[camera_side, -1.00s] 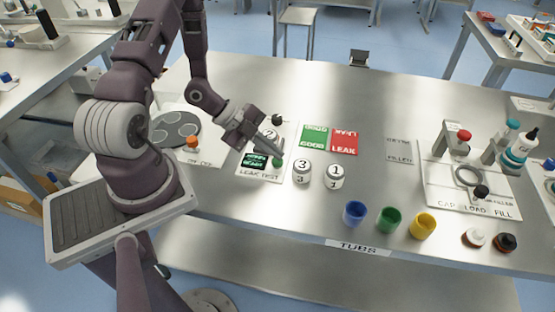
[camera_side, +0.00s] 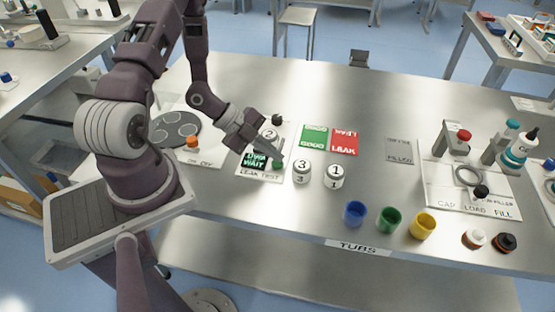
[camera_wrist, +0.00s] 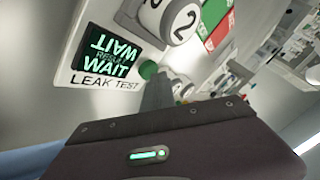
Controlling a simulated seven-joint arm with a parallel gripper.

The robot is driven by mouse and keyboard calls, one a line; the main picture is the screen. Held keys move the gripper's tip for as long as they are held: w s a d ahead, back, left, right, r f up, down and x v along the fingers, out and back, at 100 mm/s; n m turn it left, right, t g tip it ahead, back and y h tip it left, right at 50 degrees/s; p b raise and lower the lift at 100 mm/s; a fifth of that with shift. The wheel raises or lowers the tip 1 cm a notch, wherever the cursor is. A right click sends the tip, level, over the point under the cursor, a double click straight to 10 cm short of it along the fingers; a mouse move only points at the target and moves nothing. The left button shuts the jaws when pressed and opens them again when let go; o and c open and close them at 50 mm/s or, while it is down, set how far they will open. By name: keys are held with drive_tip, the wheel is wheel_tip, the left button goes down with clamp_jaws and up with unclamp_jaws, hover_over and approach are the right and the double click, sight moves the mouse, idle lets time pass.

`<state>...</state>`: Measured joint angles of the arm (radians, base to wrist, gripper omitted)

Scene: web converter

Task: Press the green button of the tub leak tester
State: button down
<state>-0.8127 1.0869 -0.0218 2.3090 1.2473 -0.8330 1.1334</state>
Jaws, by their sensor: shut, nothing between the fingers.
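The leak tester (camera_side: 258,174) is a white plate with a dark display (camera_side: 255,160) and the words LEAK TEST. The display reads WAIT in green, clearly so in the wrist view (camera_wrist: 108,55). The green button (camera_side: 277,164) sits at the display's right and also shows in the wrist view (camera_wrist: 148,70). A white tub marked 2 (camera_side: 270,134) stands on the tester. My gripper (camera_side: 280,154) is shut and empty, its fingertips just above or at the button in the side view. In the wrist view the fingers (camera_wrist: 158,90) end close by the button; I cannot tell whether they touch.
Tubs 3 (camera_side: 302,171) and 1 (camera_side: 334,176) stand right of the tester. Green GOOD (camera_side: 314,139) and red LEAK (camera_side: 345,141) pads lie behind them. Blue (camera_side: 354,213), green (camera_side: 389,219) and yellow (camera_side: 423,225) cups stand at the front edge. A hotplate-like disc unit (camera_side: 175,130) is at left.

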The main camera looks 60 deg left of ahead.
sight(274, 162)
drive_tip(key=shift+r, duration=1)
drive_tip(key=shift+r, duration=2.55)
